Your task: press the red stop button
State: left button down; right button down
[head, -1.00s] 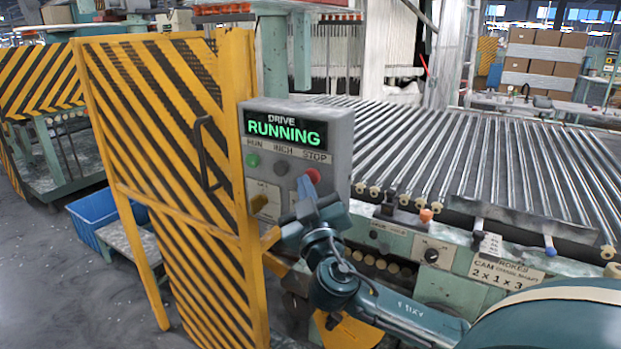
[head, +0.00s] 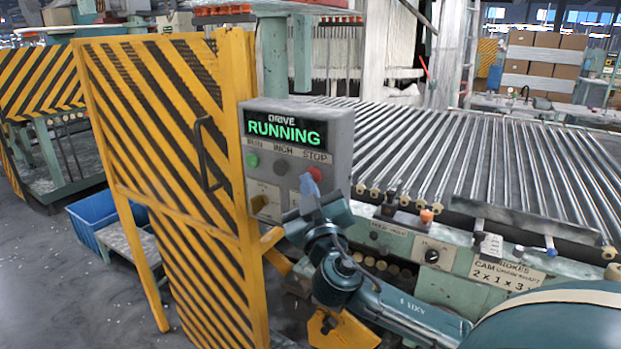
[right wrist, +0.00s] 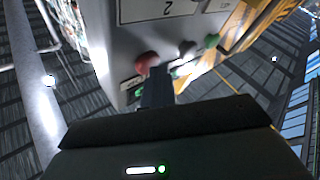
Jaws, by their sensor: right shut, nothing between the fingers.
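The red stop button (head: 314,174) is on the right of the grey drive control box (head: 341,150), under the STOP label. The box's display (head: 285,132) reads RUNNING in green. My right gripper (head: 309,186) is shut and empty, its fingertips just in front of and below the red button, partly overlapping it in the head view. In the right wrist view the red button (right wrist: 146,62) shows just beyond the shut fingertips (right wrist: 157,76). I cannot tell whether they touch it. My left gripper is not in view.
A green run button (head: 252,161) and a dark inch button (head: 280,168) sit left of the red one. A yellow-and-black striped gate (head: 165,150) stands left of the box. A bed of metal rollers (head: 480,160) extends to the right.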

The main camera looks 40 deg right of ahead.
jog(key=shift+s+a, duration=0.35)
jog(key=shift+a, duration=0.45)
